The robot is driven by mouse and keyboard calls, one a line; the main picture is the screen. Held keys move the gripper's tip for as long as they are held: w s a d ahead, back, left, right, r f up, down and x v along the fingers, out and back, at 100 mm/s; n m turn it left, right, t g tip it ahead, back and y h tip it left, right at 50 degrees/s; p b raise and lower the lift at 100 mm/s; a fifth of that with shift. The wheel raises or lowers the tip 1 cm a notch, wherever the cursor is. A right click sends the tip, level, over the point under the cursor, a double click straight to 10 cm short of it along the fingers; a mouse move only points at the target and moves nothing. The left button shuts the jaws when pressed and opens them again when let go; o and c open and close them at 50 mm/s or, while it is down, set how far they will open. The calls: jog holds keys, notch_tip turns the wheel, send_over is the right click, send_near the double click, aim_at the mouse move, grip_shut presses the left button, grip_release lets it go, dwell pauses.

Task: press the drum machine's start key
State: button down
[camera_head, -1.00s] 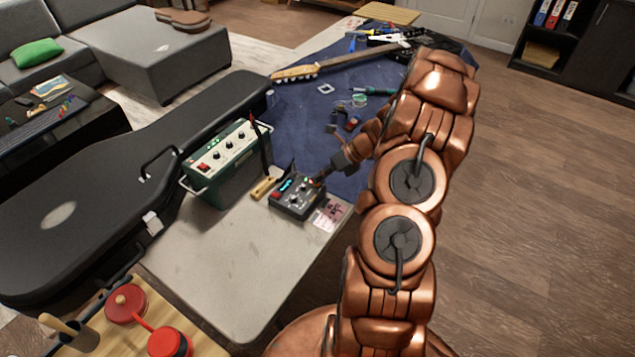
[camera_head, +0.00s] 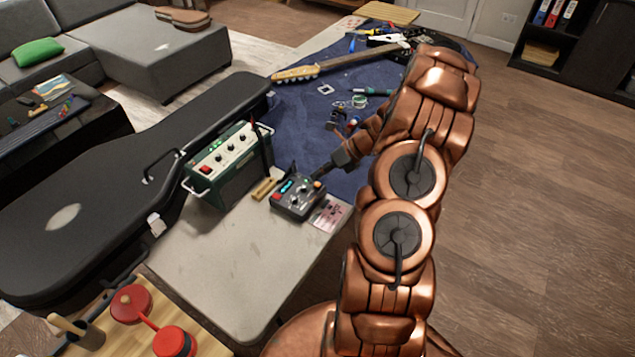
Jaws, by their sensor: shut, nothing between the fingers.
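The drum machine (camera_head: 297,207) is a small dark box with knobs, a lit cyan display and a red key at its left. It sits on the pale table in front of the blue cloth. My gripper (camera_head: 320,173) is shut and empty. Its tip is at the drum machine's upper right edge, close above an orange spot there. I cannot tell whether the tip touches the box. Which key is the start key is too small to read.
A green amplifier (camera_head: 229,167) stands left of the drum machine, with a black guitar case (camera_head: 90,200) beyond. A pink card (camera_head: 331,215) lies at its right. A guitar neck (camera_head: 330,67) and tools lie on the blue cloth (camera_head: 290,110). The table (camera_head: 230,270) is clear in front.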

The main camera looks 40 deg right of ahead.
aim_at(318, 185)
jog(key=shift+r+p, duration=2.1)
jog(key=shift+r, duration=0.55)
jog(key=s+a+r+n+g+h, duration=0.1)
jog(key=s+a+r+n+g, duration=0.25)
jog(key=a+r+n, duration=0.55)
jog(key=s+a+r+n+g, duration=0.2)
jog(key=s+a+r+n, duration=0.35)
jog(key=a, duration=0.65)
jog(key=s+a+r+n+h, duration=0.1)
jog(key=s+r+n+h, duration=0.2)
jog(key=s+n, duration=0.6)
jog(key=s+a+r+n+g+h, duration=0.1)
jog(key=s+a+r+n+h, duration=0.1)
jog(key=s+n, duration=0.8)
jog(key=shift+s+a+r+h, duration=0.25)
jog(key=shift+s+r+h, duration=0.55)
jog(key=shift+s, duration=0.3)
